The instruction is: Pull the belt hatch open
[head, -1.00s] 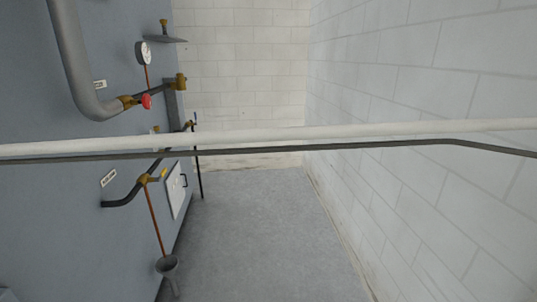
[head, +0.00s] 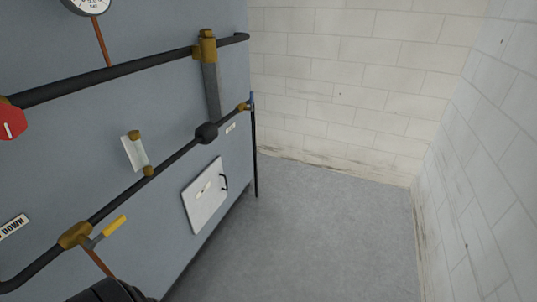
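The belt hatch (head: 203,207) is a small white panel low on the blue-grey washer wall, in the lower middle of the head view. It has a black bar handle (head: 224,182) near its right edge and a small label on its face. The panel looks flush with the wall and closed. Neither gripper can be made out in the head view, so their state and contents are hidden.
Black pipes (head: 125,78) with brass fittings and a yellow-handled valve (head: 114,226) run across the washer wall (head: 60,155). A dark rounded shape (head: 112,290) at the bottom left cannot be identified. Grey floor (head: 310,240) is clear up to the white block walls (head: 350,75).

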